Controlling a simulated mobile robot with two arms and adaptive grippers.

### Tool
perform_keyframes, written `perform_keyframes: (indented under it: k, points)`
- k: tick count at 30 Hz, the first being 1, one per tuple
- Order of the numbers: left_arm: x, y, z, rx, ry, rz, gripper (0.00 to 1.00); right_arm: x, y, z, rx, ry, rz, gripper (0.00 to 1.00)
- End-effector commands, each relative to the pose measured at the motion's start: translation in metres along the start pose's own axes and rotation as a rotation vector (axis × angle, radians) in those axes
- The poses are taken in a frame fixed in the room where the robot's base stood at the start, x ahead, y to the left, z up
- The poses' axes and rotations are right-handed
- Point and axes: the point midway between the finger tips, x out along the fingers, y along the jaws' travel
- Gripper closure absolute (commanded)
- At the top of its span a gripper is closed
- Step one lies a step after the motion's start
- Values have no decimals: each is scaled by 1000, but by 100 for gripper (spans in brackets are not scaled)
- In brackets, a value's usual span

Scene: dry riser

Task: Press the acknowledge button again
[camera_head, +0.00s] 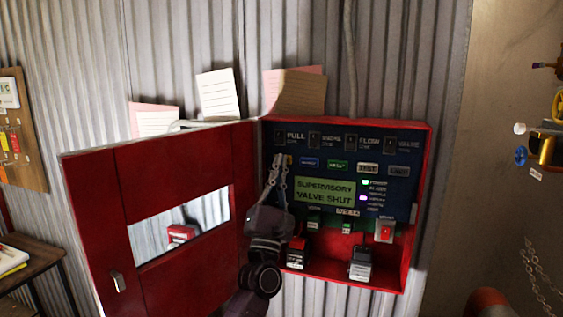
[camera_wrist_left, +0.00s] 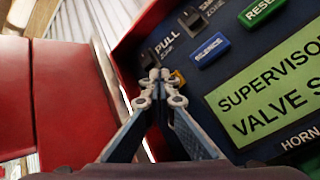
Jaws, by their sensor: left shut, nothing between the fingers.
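The alarm panel (camera_head: 400,150) is a dark blue face in an open red cabinet on the wall. Its display (camera_head: 325,192) reads "SUPERVISORY VALVE SHUT". A small yellow button (camera_wrist_left: 178,77) sits at the left of the button row, left of the blue SILENCE button (camera_wrist_left: 210,48); its label is hidden, so I cannot read whether it is acknowledge. My left gripper (camera_head: 281,158) is shut and empty, fingers pointing up at the panel's left side. In the left wrist view its fingertips (camera_wrist_left: 160,75) partly cover the yellow button; I cannot tell whether they touch it. My right gripper is not in view.
The red cabinet door (camera_head: 150,180), with a window, stands open to the left, close to my left arm. Green RESET (camera_head: 338,165) and TEST (camera_head: 368,169) buttons are to the right. Devices (camera_head: 360,264) stand on the cabinet floor. A wooden table (camera_head: 35,262) is far left.

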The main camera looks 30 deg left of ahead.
Motion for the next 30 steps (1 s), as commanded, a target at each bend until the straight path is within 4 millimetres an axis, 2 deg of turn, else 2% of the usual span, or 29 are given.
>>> perform_keyframes:
  k: [30]
  points:
    - [-17,12,12,-1,0,-1,100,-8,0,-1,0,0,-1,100]
